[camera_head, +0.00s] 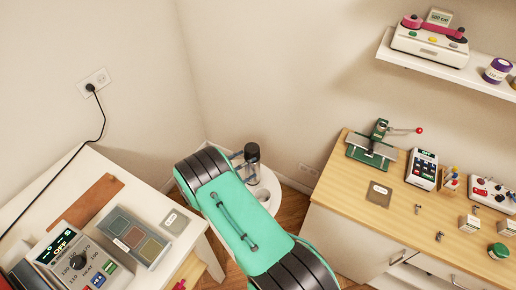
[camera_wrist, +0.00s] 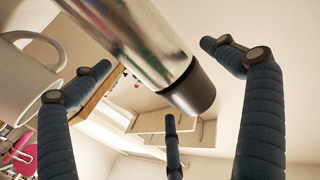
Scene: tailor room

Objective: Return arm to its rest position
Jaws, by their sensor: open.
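My teal arm with black ribbed joints reaches across the lower middle of the head view, in the gap between two work surfaces. In the wrist view my gripper (camera_wrist: 158,75) has its blue-grey padded fingers spread wide apart. A shiny metal cylinder with a black end (camera_wrist: 190,92) crosses that view in front of the fingers; I cannot tell what it is, and no grip on it shows. The gripper end is hard to make out in the head view, where dark parts show beyond the arm beside a white rounded shape.
A left table (camera_head: 150,205) holds a control box (camera_head: 85,262), a swatch tray (camera_head: 132,238) and a brown strip. A wall shelf (camera_head: 425,68) is above. Walls meet behind my arm.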

